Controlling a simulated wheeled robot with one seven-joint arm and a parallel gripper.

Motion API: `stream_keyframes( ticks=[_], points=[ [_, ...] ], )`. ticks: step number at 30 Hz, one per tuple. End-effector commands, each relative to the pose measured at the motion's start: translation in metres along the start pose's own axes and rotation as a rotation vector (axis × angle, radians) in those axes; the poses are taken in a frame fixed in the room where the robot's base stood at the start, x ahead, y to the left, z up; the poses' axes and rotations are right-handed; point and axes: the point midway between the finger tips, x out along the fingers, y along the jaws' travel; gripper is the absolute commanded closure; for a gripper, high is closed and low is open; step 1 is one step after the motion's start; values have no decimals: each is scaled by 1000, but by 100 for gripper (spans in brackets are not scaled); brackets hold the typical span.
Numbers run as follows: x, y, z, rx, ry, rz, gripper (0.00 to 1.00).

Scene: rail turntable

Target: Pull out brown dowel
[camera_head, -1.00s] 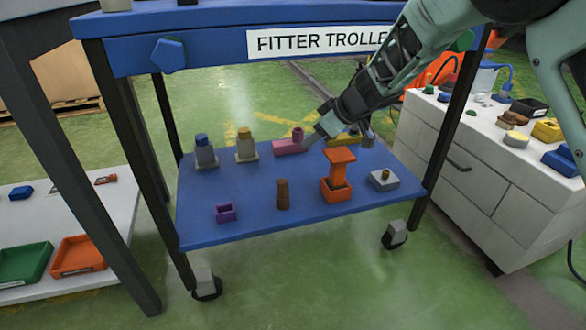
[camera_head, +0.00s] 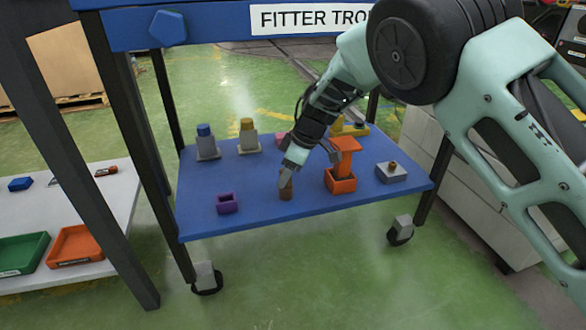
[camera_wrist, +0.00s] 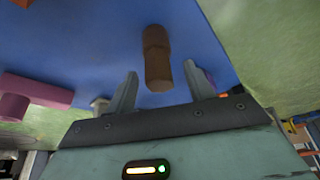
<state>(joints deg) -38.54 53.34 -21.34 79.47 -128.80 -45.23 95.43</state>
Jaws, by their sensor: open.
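The brown dowel (camera_head: 286,190) stands upright on the blue lower shelf (camera_head: 255,218) of the trolley, near its front middle. In the wrist view the brown dowel (camera_wrist: 157,58) shows whole between and beyond the open fingers, with blue shelf around it. My gripper (camera_head: 291,172) is over the dowel in the head view and covers its upper part. In the wrist view my gripper (camera_wrist: 158,82) is open, a finger on each side of the dowel's near end. I cannot tell whether either finger touches it.
An orange block (camera_head: 341,180) with a raised T-shaped piece stands close to the right of the dowel. A small purple box (camera_head: 228,204) is to the left. A grey block (camera_head: 391,173) sits farther right. Grey blocks with blue (camera_head: 205,143) and yellow (camera_head: 248,136) tops stand behind.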

Motion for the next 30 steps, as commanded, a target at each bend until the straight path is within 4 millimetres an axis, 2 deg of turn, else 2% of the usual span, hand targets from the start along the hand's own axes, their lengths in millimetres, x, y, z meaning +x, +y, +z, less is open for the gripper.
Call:
stream_keyframes(
  ticks=[1, 3, 11, 12, 17, 18, 19, 21, 22, 30],
  points=[
    [10, 1, 2, 0, 0, 1, 47],
    [14, 0, 2, 0, -1, 1, 47],
    [14, 0, 0, 0, 0, 1, 47],
    [14, 0, 0, 0, 0, 1, 53],
    [14, 0, 0, 1, 0, 1, 97],
    [14, 0, 0, 1, 0, 1, 98],
    [14, 0, 0, 1, 0, 1, 76],
    [14, 0, 0, 1, 0, 1, 95],
    [14, 0, 0, 1, 0, 1, 100],
    [13, 1, 0, 1, 1, 2, 100]
  ],
)
